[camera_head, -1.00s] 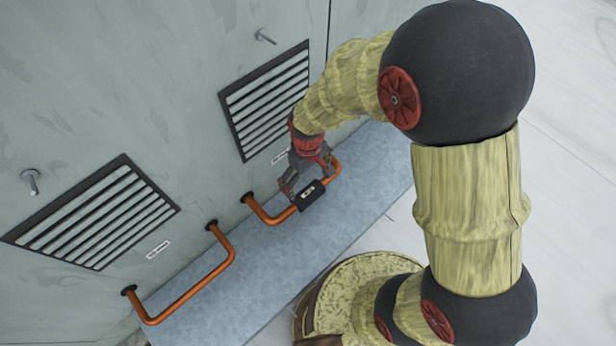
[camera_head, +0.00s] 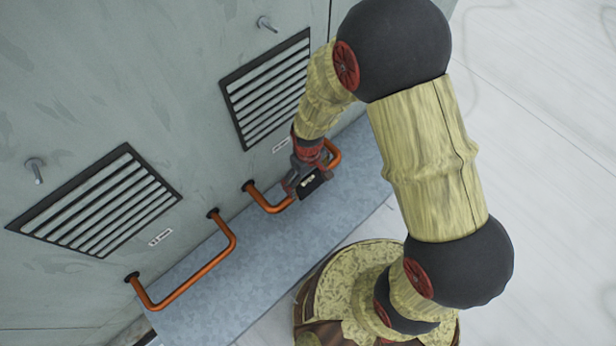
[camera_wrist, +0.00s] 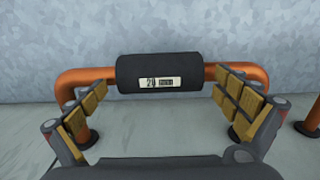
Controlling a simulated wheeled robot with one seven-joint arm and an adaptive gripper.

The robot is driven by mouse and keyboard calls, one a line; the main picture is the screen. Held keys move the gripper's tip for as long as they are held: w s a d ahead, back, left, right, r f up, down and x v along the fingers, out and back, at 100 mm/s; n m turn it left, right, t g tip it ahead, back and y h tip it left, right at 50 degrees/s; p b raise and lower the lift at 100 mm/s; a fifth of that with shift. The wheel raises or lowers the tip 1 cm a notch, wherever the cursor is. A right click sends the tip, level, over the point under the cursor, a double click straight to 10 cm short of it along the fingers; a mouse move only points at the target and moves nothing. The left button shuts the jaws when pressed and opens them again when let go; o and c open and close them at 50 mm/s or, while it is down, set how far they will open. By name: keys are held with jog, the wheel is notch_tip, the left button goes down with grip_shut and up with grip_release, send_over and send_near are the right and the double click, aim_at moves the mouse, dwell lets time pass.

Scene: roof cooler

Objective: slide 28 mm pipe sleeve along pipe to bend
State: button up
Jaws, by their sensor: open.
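A black sleeve (camera_head: 312,186) with a pale label sits around the straight run of an orange copper pipe (camera_head: 267,206). In the wrist view the sleeve (camera_wrist: 160,66) is near the middle of the run, with bare pipe on both sides. The left bend (camera_wrist: 68,82) and the right bend (camera_wrist: 262,76) both show. The label starts with a 2; the rest is too small to read surely. My gripper (camera_head: 308,172) is at the sleeve. In the wrist view its jaws (camera_wrist: 160,90) are spread wide, one finger beyond each end of the sleeve, not closed on it.
A second bent copper pipe (camera_head: 195,279) stands out from the wall to the left. Two louvred vents (camera_head: 98,201) (camera_head: 268,88) and two metal studs (camera_head: 35,168) (camera_head: 266,24) are on the grey wall. A grey metal ledge (camera_head: 235,272) runs below the pipes.

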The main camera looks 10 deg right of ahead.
jog(key=shift+c, duration=1.2)
jog(key=c, duration=0.8)
jog(key=shift+c, duration=0.2)
jog(key=shift+w+d, duration=0.1)
